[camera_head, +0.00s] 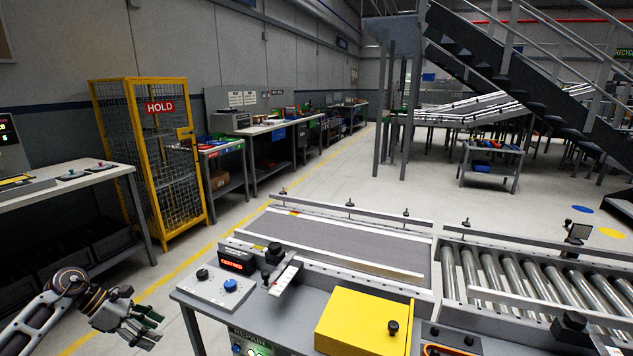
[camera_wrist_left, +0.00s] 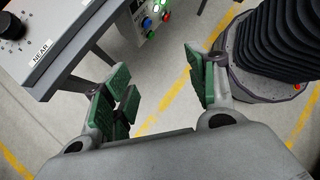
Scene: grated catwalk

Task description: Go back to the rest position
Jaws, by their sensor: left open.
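My left gripper (camera_head: 146,325) hangs at the lower left in the head view, over the floor and to the left of the conveyor bench (camera_head: 190,296). In the left wrist view, its green-padded fingers (camera_wrist_left: 162,90) are spread apart, with only the floor showing between them. It holds nothing. The bench corner (camera_wrist_left: 45,85) with a black knob and a "NEAR" label is at the upper left of the wrist view, apart from the fingers. My right gripper does not show in either view.
The bench carries a control box (camera_head: 216,288), a yellow cover (camera_head: 364,322), a belt (camera_head: 340,245) and rollers (camera_head: 530,280). A yellow HOLD cage (camera_head: 150,160) and a side table (camera_head: 80,180) stand at the left. The floor aisle (camera_head: 300,185) is clear.

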